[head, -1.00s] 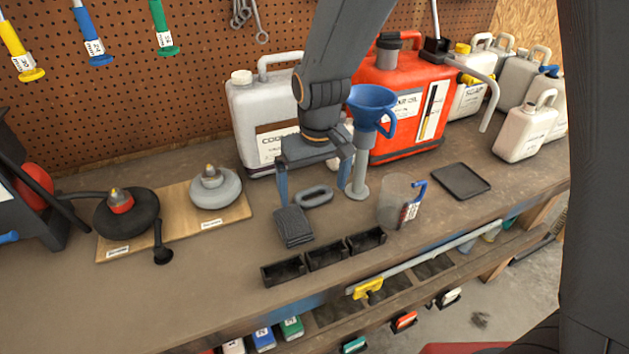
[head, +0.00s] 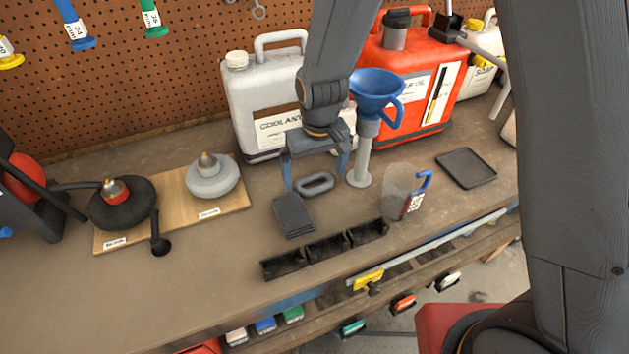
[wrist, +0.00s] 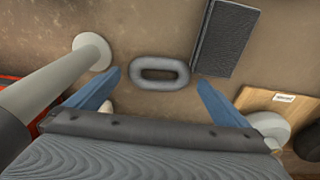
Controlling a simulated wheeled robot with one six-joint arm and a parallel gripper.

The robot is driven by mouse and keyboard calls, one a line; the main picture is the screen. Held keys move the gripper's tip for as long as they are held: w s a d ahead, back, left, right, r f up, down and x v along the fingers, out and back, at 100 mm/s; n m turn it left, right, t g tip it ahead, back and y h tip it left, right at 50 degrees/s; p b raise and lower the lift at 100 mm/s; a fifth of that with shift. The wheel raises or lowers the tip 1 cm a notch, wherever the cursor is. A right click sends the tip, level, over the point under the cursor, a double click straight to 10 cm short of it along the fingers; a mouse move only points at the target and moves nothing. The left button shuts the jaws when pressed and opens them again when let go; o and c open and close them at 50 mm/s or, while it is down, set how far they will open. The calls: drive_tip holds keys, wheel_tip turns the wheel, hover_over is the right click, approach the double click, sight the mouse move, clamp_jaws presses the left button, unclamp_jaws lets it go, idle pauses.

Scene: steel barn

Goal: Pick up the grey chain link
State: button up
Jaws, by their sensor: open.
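I cannot tell exactly how high the fingertips are above the bench.
The blue funnel (head: 374,90) on a grey stand is close on the right. The coolant jug (head: 258,110) stands behind. Black bins (head: 326,250) and a clear measuring jug (head: 402,192) are in front.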

drive_tip(key=shift+w+f, duration=0.1)
drive_tip(key=shift+f, duration=1.05)
drive_tip(key=c, duration=1.2)
drive_tip(key=shift+r, duration=0.1)
